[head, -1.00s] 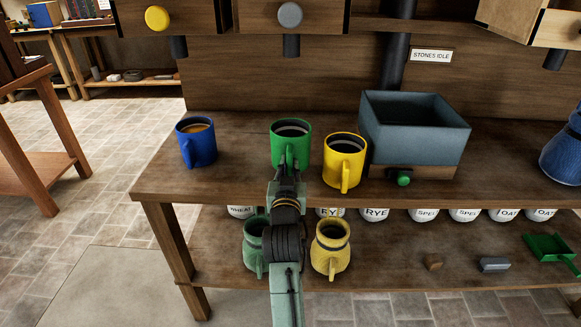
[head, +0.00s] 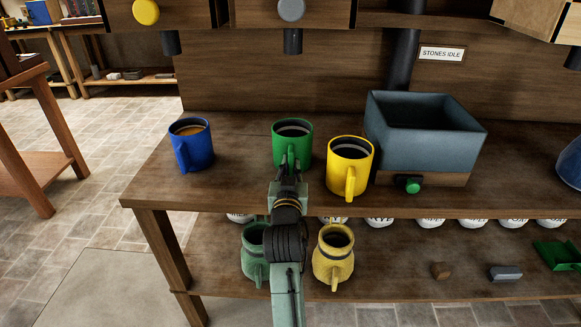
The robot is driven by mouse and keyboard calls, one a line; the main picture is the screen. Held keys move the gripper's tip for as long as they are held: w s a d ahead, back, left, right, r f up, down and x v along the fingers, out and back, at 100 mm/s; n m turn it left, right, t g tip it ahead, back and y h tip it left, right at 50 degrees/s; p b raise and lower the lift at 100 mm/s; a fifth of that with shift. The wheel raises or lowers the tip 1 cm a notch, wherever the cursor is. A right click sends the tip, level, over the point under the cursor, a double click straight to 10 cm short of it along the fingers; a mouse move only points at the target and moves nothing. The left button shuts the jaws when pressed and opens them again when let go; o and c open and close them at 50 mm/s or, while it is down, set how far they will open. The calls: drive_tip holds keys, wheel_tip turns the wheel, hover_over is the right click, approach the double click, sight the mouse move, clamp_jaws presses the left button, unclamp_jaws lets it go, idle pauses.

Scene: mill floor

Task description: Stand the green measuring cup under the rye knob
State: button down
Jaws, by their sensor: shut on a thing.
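The green measuring cup (head: 293,137) stands upright on the bench top, between the blue cup and the yellow cup. It looks dark and empty inside. My gripper (head: 288,170) is shut on the green cup's handle, on the near side of the cup. Above the bench are a yellow knob (head: 146,11) and a grey knob (head: 291,9), each on a wooden box front with a dark spout below. The green cup stands below and in front of the grey knob's spout (head: 292,41). No label by these knobs shows which is rye.
A blue cup (head: 191,145) with tan contents stands left. A yellow cup (head: 349,166) stands close on the right, beside a grey bin (head: 424,146) with a green button. Jugs (head: 333,257), bowls and a green scoop (head: 557,255) are on the shelf below. Bench behind the cups is clear.

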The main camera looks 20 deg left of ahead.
idle(0.3)
drive_tip(key=c, duration=1.5)
unclamp_jaws()
drive_tip(key=shift+w, duration=0.1)
drive_tip(key=shift+c, duration=0.2)
